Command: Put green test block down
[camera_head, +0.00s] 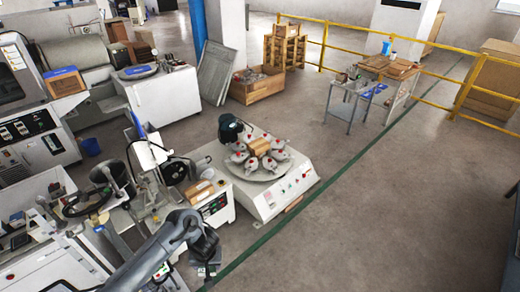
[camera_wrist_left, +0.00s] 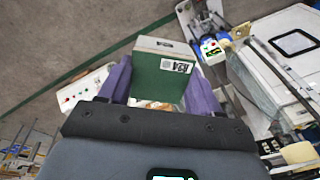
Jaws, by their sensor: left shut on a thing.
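The green test block (camera_wrist_left: 162,72) is a box with a pale top edge and a white label with black print on its face. In the left wrist view it sits between the two purple fingers of my left gripper (camera_wrist_left: 160,84), which is shut on it. In the head view my left arm reaches in from the bottom left, and my left gripper (camera_head: 205,256) points down beside the front of the bench machine. The block is small and dark there and hard to make out. My right gripper is not in view.
A white machine with a round turntable (camera_head: 236,171) carries several grey holders and a brown block (camera_head: 259,146). A brown box (camera_head: 199,190) sits on the neighbouring bench machine. Grey floor (camera_head: 370,220) with a green line lies open to the right.

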